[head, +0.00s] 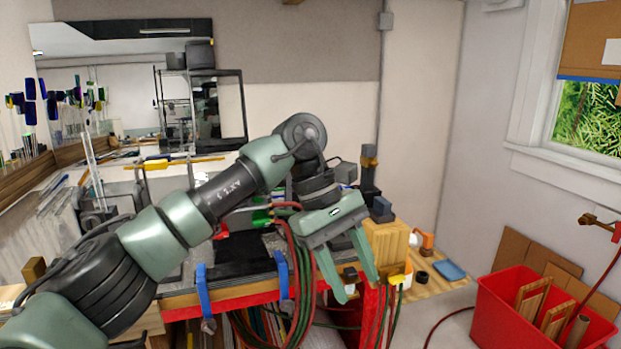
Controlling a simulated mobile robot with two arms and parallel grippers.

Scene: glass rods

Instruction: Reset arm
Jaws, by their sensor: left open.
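My left arm comes in from the lower left and reaches across the workbench (180,297). My left gripper (360,290) hangs at the bench's right end with its two green fingers pointing down. The fingers are apart and nothing shows between them that they hold. It is in front of a wooden block (388,243) at the bench corner; I cannot tell whether they touch. My right gripper is not in view. Glass rods (92,165) stand upright at the left, behind my arm.
Blue clamps (203,284) and red and green cables (300,285) hang at the bench's front edge. A red bin (510,320) with wooden pieces stands at the lower right. A small blue item (450,271) lies near the right wall. Open space lies above the bench's right side.

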